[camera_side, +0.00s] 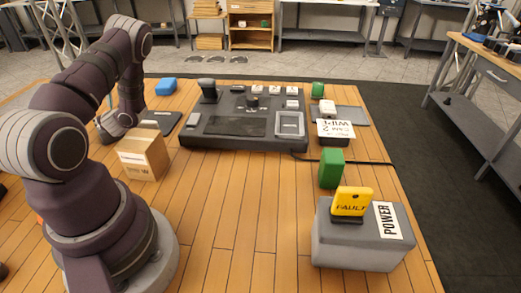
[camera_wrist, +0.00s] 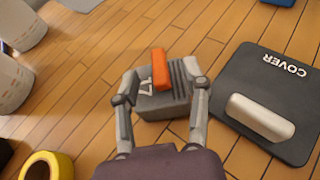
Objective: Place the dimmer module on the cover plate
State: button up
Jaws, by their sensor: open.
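A pale rounded bar (camera_wrist: 260,117) lies on the plate. In the side view, the plate (camera_side: 170,118) is partly hidden behind a cardboard box, and my arm hides the module.
The cardboard box (camera_side: 142,155) stands near my arm. A dark console (camera_side: 245,142) is right of the plate. A blue block (camera_side: 166,86) lies behind. A yellow ring (camera_wrist: 47,166) is at lower left in the wrist view. Bare planks separate module and plate.

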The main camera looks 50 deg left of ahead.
jog(key=shift+x, duration=1.15)
jog(key=shift+c, duration=0.3)
grip_shut()
